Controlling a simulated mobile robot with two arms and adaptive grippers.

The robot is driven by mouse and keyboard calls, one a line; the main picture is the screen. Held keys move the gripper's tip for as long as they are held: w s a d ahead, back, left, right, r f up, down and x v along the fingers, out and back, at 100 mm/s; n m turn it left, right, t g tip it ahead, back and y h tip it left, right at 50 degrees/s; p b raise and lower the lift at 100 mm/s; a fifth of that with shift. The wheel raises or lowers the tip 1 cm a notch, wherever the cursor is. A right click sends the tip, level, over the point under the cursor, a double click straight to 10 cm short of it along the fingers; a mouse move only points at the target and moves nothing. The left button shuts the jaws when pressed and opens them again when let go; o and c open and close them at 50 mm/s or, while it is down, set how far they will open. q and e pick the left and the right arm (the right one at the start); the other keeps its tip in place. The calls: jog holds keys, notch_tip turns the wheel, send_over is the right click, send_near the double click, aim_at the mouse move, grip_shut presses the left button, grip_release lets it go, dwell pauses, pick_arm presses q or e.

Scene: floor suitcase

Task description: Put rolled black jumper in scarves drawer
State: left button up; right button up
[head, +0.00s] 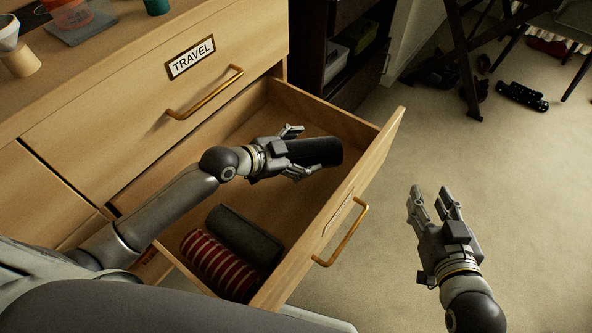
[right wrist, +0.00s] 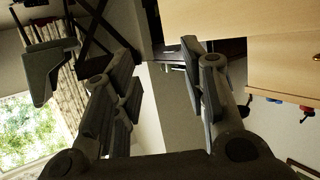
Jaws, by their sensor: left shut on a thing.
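The rolled black jumper (head: 318,151) is in my left gripper (head: 297,152), whose fingers are shut around its near end. It is held over the far part of the open drawer (head: 386,140); I cannot tell whether it touches the drawer floor. The drawer's front label is too slanted to read. Inside, at the near end, lie a dark grey roll (head: 243,237) and a red and white striped roll (head: 218,266). My right gripper (head: 433,192) is outside the drawer, to its right, above the carpet. It is open and empty, its fingers apart in the right wrist view (right wrist: 160,60).
A closed drawer labelled TRAVEL (head: 191,57) with a brass handle (head: 205,95) sits above the open one. A dark shelf unit (head: 347,45) stands behind. Carpet around my right gripper is clear.

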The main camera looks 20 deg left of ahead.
pick_arm(q)
notch_tip(320, 180, down, 3)
jog(key=shift+r+b, duration=0.2)
jog(key=shift+b, duration=0.2)
notch_tip(320, 180, down, 3)
jog(key=shift+f+b, duration=0.15)
jog(key=shift+b, duration=0.6)
pick_arm(e)
notch_tip(320, 180, up, 11)
jog(key=w+a+t+y, duration=0.1)
jog(key=a+t+y, duration=0.1)
jog(key=t, duration=0.5)
jog(key=shift+r, duration=0.15)
pick_arm(q)
jog(key=shift+f, duration=0.1)
jog(key=o, duration=1.2)
pick_arm(e)
jog(key=shift+r, duration=0.15)
